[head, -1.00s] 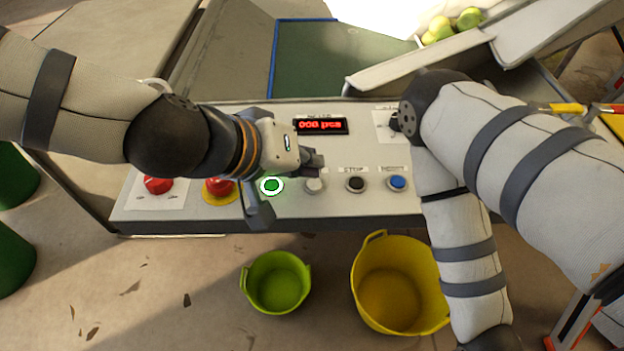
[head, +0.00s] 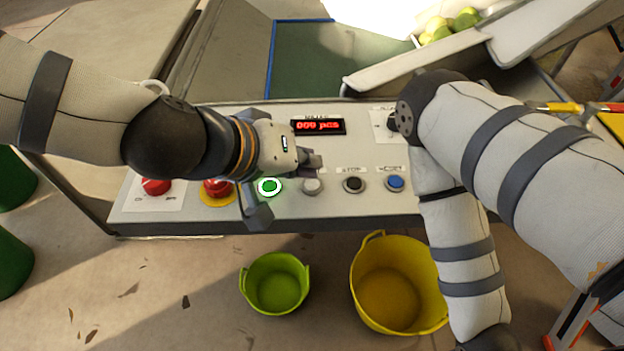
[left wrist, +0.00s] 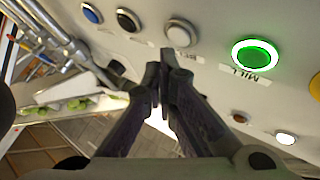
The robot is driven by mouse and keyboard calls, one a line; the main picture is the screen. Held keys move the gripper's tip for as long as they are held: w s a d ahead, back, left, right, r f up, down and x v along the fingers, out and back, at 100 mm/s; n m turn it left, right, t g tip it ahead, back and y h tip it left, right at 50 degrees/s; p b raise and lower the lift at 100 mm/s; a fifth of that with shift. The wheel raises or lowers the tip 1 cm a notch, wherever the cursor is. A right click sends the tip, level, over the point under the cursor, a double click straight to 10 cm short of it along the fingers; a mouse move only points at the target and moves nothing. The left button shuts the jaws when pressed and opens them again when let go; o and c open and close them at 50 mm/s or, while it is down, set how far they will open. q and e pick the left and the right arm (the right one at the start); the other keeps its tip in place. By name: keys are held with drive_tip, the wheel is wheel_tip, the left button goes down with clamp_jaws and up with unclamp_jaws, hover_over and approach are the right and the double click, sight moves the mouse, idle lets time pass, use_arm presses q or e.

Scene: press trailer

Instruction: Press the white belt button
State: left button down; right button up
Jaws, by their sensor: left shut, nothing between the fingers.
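The white button (head: 312,186) sits on the grey control panel (head: 290,218), between the lit green button and the black one. It also shows in the left wrist view (left wrist: 181,34), near the top. My left gripper (head: 314,163) is shut and empty, just above the white button in the head view. In the left wrist view its closed fingertips (left wrist: 165,58) lie just below and left of the white button; I cannot tell whether they touch. My right gripper is out of view; the right arm hangs down at the right.
The green button (head: 269,187) has a glowing ring. Black (head: 354,185) and blue (head: 395,183) buttons stand to the right, and red buttons (head: 217,188) to the left. A red-lit display (head: 318,126) is above. Green (head: 275,284) and yellow (head: 392,300) tubs stand on the floor in front.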

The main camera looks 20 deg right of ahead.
use_arm(q)
drive_tip(key=shift+f, duration=0.1)
idle(0.3)
drive_tip(key=shift+f, duration=0.35)
